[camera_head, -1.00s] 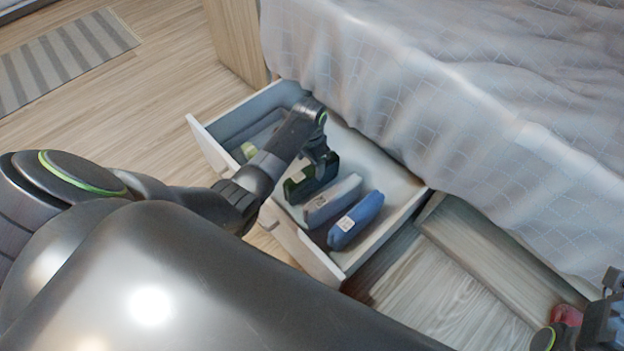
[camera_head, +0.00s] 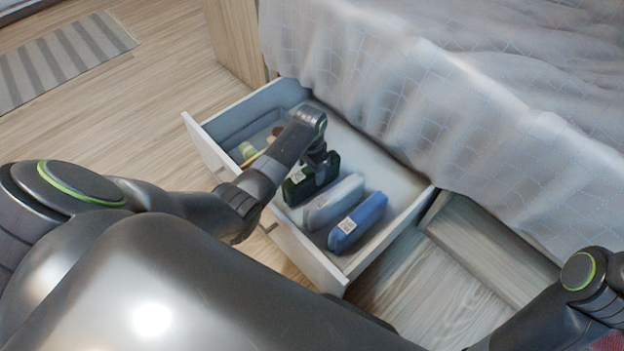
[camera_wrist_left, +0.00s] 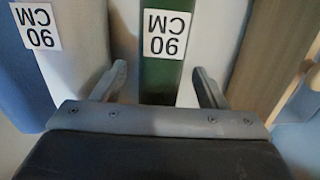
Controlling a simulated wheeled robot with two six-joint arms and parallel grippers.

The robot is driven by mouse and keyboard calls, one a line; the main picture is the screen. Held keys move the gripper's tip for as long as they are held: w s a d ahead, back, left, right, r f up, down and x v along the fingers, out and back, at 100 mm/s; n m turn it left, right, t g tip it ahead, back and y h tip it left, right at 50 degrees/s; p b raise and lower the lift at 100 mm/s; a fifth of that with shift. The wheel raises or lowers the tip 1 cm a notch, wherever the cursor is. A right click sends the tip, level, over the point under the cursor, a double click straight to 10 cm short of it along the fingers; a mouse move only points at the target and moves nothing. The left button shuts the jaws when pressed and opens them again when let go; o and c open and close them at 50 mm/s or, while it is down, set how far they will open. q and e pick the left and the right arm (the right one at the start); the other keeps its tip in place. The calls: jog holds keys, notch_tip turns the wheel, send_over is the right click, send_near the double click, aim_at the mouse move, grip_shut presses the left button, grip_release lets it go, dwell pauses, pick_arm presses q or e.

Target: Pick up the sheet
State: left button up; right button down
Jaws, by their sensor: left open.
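Folded sheets stand on edge in the open drawer. The green sheet (camera_head: 297,188) is partly hidden behind my left arm in the head view; the wrist view shows the green sheet (camera_wrist_left: 165,90) with a white "90 CM" label. A grey sheet (camera_head: 335,200) and a blue sheet (camera_head: 362,217) stand beside it. My left gripper (camera_head: 318,172) is open over the green sheet, and the left wrist view shows its two fingers (camera_wrist_left: 162,80) on either side of it. I cannot tell whether they touch it. My right gripper is not in view.
The drawer's white front panel (camera_head: 292,238) and side walls surround the sheets. Small items (camera_head: 248,150) lie in the drawer's far left part. The bed with a draped cover (camera_head: 450,110) rises behind. An open wooden compartment (camera_head: 490,250) is at right.

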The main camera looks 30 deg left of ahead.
pick_arm(q)
grip_shut()
dwell(0.5)
jog(key=shift+r, duration=0.2)
